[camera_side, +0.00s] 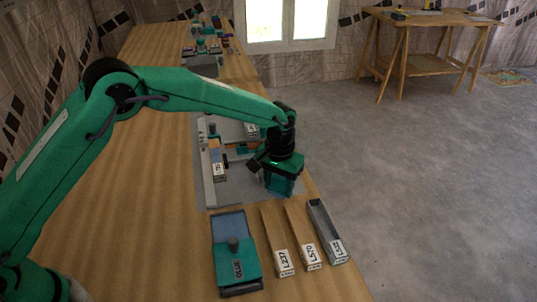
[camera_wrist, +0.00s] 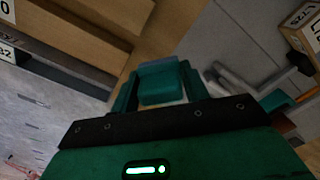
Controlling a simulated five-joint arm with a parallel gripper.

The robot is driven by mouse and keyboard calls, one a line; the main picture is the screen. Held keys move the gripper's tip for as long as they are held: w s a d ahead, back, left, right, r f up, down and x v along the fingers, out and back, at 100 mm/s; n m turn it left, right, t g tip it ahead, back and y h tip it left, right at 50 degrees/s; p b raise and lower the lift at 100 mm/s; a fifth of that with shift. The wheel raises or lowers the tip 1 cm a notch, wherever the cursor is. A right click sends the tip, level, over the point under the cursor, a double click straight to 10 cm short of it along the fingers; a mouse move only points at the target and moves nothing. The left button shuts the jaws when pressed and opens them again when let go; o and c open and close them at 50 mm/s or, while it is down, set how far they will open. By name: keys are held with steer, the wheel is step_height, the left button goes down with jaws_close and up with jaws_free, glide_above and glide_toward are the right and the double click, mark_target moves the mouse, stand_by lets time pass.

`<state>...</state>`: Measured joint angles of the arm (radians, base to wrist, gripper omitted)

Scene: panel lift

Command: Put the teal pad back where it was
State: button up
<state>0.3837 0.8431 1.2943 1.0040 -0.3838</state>
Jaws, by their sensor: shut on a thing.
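My gripper (camera_side: 280,184) points down over the right edge of the grey board, beyond the labelled blocks. In the wrist view my gripper (camera_wrist: 160,88) is shut on the teal pad (camera_wrist: 160,82), a small teal block between its teal fingers. In the side view the pad cannot be told apart from the teal fingers. Whether its underside touches anything is hidden.
A teal and blue holder (camera_side: 237,278) with a dark knob stands at the front. Beside it lie wooden blocks labelled L237 (camera_side: 285,263) and L570 (camera_side: 312,256), and a grey channel (camera_side: 327,232).

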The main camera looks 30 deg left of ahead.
mark_target(279, 178)
steer(key=shift+f, duration=1.4)
steer(key=shift+f, duration=0.1)
steer(key=o, duration=0.6)
step_height(279, 178, up, 12)
steer(key=shift+f, duration=0.1)
steer(key=shift+r, duration=0.25)
